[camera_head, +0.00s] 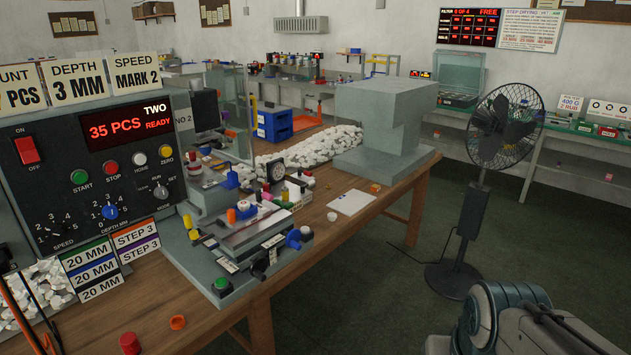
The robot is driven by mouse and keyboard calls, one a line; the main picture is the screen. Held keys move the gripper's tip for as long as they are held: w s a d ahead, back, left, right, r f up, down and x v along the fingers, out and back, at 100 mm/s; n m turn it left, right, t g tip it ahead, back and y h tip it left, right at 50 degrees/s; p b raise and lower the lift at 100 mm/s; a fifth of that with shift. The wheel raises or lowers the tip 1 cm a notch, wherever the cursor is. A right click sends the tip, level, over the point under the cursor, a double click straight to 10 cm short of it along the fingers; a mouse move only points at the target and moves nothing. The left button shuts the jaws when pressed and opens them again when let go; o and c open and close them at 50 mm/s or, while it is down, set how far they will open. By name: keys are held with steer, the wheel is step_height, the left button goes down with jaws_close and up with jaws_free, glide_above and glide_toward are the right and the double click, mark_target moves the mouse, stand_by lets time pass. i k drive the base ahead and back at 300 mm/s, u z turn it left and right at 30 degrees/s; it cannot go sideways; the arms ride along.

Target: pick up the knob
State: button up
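Which piece is the task's knob is not certain. A small red cylindrical piece (130,343) stands on the wooden table at the bottom left, below the control panel. A small orange piece (177,322) lies on the table just right of it. The panel also carries fixed round knobs, among them a blue one (110,212) and a grey one (160,192). Another small orange piece (375,188) lies on the table's far right part. Part of my arm shows at the bottom right, away from the table; my gripper's fingers are not in view.
The pad printer (270,240) with several coloured knobs stands mid-table. A white sheet (351,202) and a grey block machine (385,120) are to its right, with heaped white parts (305,150) behind. A black fan (500,130) stands on the floor. Open floor separates my arm from the table.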

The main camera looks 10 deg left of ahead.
mark_target(243, 205)
steer(key=u, duration=0.05)
steer(key=i, duration=1.35)
steer(key=u, duration=1.1)
steer(key=i, duration=0.85)
steer(key=u, duration=0.75)
